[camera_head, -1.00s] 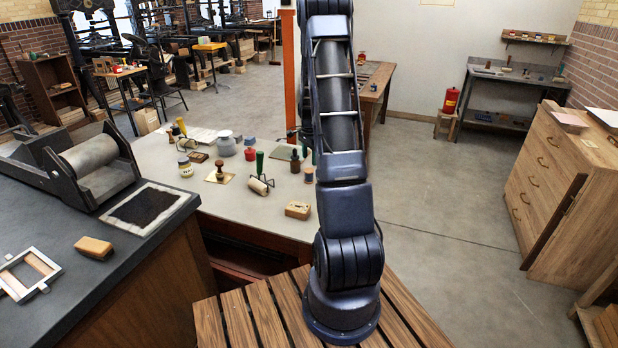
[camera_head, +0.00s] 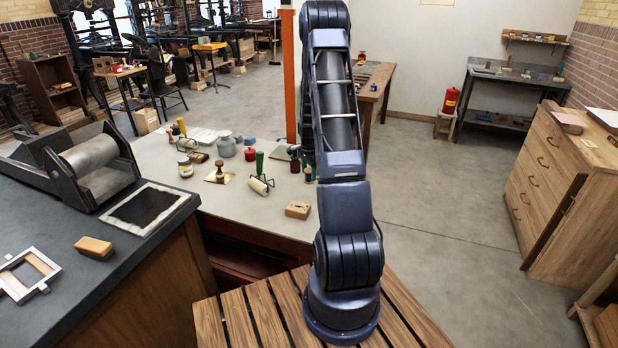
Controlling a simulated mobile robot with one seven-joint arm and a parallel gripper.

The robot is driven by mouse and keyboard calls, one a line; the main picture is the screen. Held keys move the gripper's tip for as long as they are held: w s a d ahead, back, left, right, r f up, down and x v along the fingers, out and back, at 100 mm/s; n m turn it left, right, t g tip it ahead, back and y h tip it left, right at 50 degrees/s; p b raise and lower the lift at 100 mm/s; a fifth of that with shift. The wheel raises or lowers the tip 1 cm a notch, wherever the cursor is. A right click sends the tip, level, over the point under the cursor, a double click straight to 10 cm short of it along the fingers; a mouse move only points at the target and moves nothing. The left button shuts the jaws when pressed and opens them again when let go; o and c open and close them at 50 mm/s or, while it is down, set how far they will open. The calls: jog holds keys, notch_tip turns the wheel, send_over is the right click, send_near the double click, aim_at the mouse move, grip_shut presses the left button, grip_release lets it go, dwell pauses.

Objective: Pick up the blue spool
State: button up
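The blue spool (camera_head: 308,174) stands upright on the grey work table (camera_head: 225,205), close beside my arm's left edge in the head view. My arm rises in front of it and hides part of the table behind. My gripper is not visible; it seems to be behind my arm links, so I cannot see its fingers or what they are near.
Near the spool are a dark bottle (camera_head: 294,160), a small roller (camera_head: 261,185) with a green handle, and a wooden block (camera_head: 298,210). A stamp (camera_head: 219,173), a jar (camera_head: 185,166) and a grey pot (camera_head: 226,145) stand further left.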

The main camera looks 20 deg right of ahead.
jog(key=c, duration=0.8)
jog(key=shift+r, duration=0.15)
